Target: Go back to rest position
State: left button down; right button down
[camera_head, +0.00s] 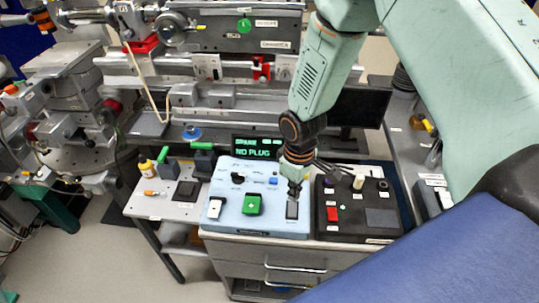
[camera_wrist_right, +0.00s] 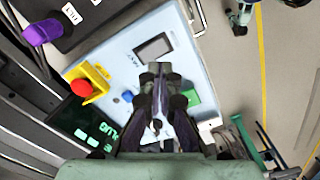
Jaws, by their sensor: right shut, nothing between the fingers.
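My right gripper (camera_head: 294,188) hangs from the mint-green arm over the right part of a light-blue control box (camera_head: 225,220). It is shut and empty. In the wrist view its fingers (camera_wrist_right: 158,80) meet above the same box (camera_wrist_right: 120,60), between a small grey screen (camera_wrist_right: 153,47) and a green button (camera_wrist_right: 193,96). I cannot tell whether the fingertips touch the box. A red knob on a yellow base (camera_wrist_right: 83,88) shows in the wrist view; the gripper hides that area in the head view. My left gripper is in neither view.
A black box (camera_head: 333,232) with a red button stands close to the right. A lit display (camera_head: 256,147) reading "NO PLUG" stands behind the gripper. Floor (camera_head: 105,265) is open at the lower left.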

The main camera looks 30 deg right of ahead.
jog(key=s+a+f+m, duration=0.2)
jog(key=s+f+m, duration=0.15)
jog(key=s, duration=0.95)
jog(key=s+a+f+m, duration=0.2)
jog(key=s+f+m, duration=0.15)
jog(key=s, duration=0.85)
notch_tip(320, 180, down, 18)
jog(key=b, duration=1.7)
jog(key=shift+r+n, duration=0.15)
jog(key=shift+n, duration=0.25)
jog(key=shift+r, duration=0.1)
